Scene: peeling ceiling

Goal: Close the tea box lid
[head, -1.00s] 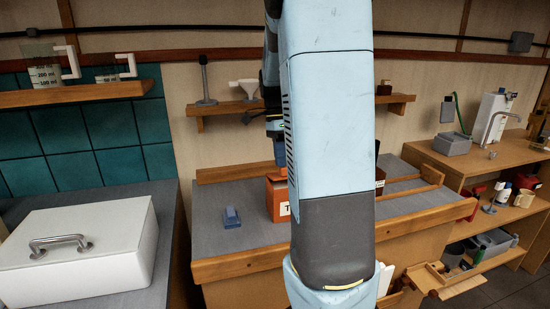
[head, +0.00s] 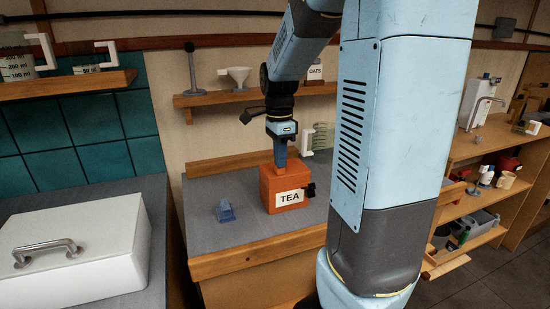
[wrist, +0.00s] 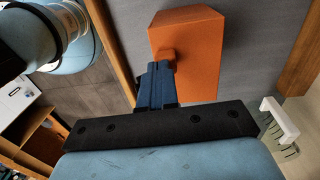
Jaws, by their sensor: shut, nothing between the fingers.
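The orange tea box (head: 268,190), with a white TEA label, stands upright on the grey counter in the head view. Its top looks flat and level, with no raised lid visible. A small dark fitting (head: 310,190) sits at its right side. My gripper (head: 280,164) points down at the back part of the box top, its fingers shut and empty.
A small blue object (head: 225,211) lies on the counter left of the box. A white case with a metal handle (head: 75,265) fills the left worktop. A wooden rim (head: 240,258) edges the counter. A shelf (head: 222,100) runs behind my arm.

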